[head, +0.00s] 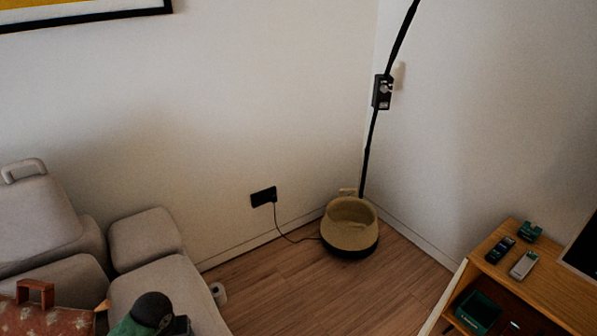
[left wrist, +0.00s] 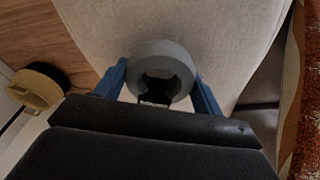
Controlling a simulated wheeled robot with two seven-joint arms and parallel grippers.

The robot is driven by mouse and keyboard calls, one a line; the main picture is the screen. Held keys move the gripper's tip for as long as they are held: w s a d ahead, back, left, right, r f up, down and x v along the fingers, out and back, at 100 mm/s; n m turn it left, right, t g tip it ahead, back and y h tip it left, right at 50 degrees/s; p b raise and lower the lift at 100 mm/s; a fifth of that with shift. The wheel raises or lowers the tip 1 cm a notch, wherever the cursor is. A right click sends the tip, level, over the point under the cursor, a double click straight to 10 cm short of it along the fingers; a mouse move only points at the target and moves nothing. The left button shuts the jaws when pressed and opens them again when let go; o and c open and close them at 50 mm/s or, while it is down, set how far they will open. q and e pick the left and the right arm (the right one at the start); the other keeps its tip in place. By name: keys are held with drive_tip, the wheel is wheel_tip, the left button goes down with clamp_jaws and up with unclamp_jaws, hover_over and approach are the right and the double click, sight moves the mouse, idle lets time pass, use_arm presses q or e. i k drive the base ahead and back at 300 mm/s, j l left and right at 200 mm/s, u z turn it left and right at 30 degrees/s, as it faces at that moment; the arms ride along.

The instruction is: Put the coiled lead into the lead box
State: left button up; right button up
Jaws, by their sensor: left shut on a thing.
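A thick grey ring, which looks like the coiled lead (left wrist: 165,58), sits between the blue fingers of my left gripper (left wrist: 165,82) in the left wrist view. The gripper is shut on it, with light upholstery behind. In the head view my left arm shows at the bottom left, and its fingertips and the ring cannot be made out. A dark green box (head: 478,311) with small lettering, possibly the lead box, is in the open compartment of the wooden cabinet (head: 555,303) at the bottom right. My right gripper is out of view.
A grey sofa (head: 147,236) fills the left, with a rust-red bag (head: 58,304) on it. A lamp in a woven basket base (head: 350,226) stands in the corner. Remotes (head: 522,264) and a small green item (head: 530,231) lie on the cabinet.

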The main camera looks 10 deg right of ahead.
sight(476, 316)
drive_tip(key=l+z, duration=0.3)
drive_tip(key=z, duration=0.2)
drive_tip(key=k+l+z, duration=0.1)
drive_tip(key=l+z, duration=0.2)
drive_tip(key=z, duration=0.2)
drive_tip(key=l+z, duration=0.3)
drive_tip(key=z, duration=0.2)
drive_tip(key=i+l, duration=0.15)
drive_tip(key=l, duration=0.25)
drive_tip(key=i+l+z, duration=0.1)
drive_tip(key=l, duration=0.35)
drive_tip(key=i+l, duration=0.15)
drive_tip(key=l, duration=0.25)
drive_tip(key=z, duration=0.05)
